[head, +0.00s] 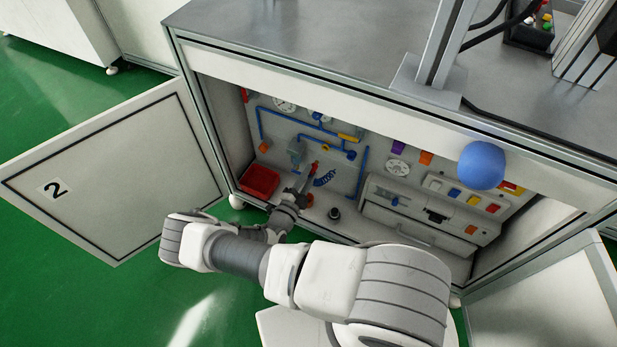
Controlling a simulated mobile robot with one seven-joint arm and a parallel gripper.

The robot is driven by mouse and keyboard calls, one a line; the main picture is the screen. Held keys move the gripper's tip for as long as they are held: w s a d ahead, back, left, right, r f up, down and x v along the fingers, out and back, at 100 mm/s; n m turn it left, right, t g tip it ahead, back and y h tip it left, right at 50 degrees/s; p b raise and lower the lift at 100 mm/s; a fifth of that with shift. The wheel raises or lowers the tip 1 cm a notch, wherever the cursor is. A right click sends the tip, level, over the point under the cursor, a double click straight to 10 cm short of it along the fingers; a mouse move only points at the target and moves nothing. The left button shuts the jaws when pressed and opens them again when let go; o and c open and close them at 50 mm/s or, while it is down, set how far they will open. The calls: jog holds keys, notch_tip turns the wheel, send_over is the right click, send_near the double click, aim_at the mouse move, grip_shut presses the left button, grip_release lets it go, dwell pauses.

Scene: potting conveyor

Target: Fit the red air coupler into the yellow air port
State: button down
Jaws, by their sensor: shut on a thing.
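The cabinet's back panel carries blue pipes, and a small yellow piece (348,137) on it is the likeliest yellow air port, but its opening is too small to make out. A small red piece (314,166), which looks like the red air coupler, is at the tip of my gripper (303,186), beside a coiled blue hose (325,178). My gripper is inside the cabinet, shut on the red coupler. It is below and left of the yellow piece and apart from it in the picture. The fingertips are small and partly hidden, so the coupler's exact tilt cannot be told.
A red bin (259,181) stands left of my gripper on the cabinet floor. A small black object (334,213) stands right of it. A grey drawer unit (425,226) fills the right. The open door (120,175) is at left; the worktop (330,45) overhangs above.

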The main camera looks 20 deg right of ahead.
aim_at(312, 171)
jog(key=shift+x, duration=2.1)
jog(key=shift+w+d+b, duration=0.15)
jog(key=shift+b, duration=0.2)
jog(key=shift+b, duration=0.5)
jog(key=shift+b+x, duration=0.6)
jog(key=shift+x, duration=0.85)
jog(key=c, duration=0.6)
grip_release()
jog(key=p+v, duration=0.3)
jog(key=v, duration=1.4)
jog(key=shift+p, duration=0.3)
